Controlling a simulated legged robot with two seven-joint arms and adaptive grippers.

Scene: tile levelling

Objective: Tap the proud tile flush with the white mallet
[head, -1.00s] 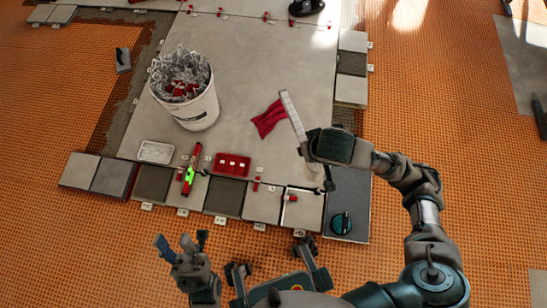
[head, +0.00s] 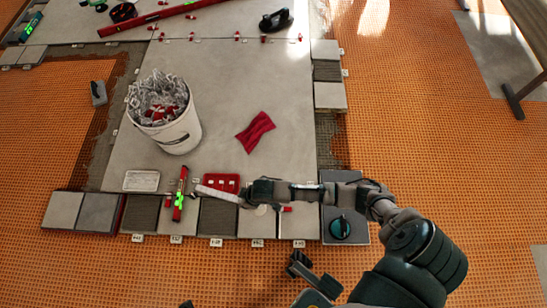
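My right gripper (head: 250,192) reaches in from the right, low over the front row of tiles. It appears shut on the white mallet, whose pale handle (head: 218,193) sticks out to the left. A small white part (head: 262,210) just below the gripper looks like the mallet's head, mostly hidden. The front row has alternating light and dark tiles, including a light tile (head: 258,224) below the gripper and another light tile (head: 300,226) to its right. I cannot tell which tile stands proud. Only a tip of my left gripper (head: 187,304) may show at the bottom edge; its state is hidden.
A white bucket of clips (head: 178,133) stands on the large slabs, with a red cloth (head: 255,131) to its right. A red tray (head: 221,181), a red level with a green part (head: 179,194) and a white tray (head: 141,181) lie near the gripper. A teal-topped suction cup (head: 341,228) sits right.

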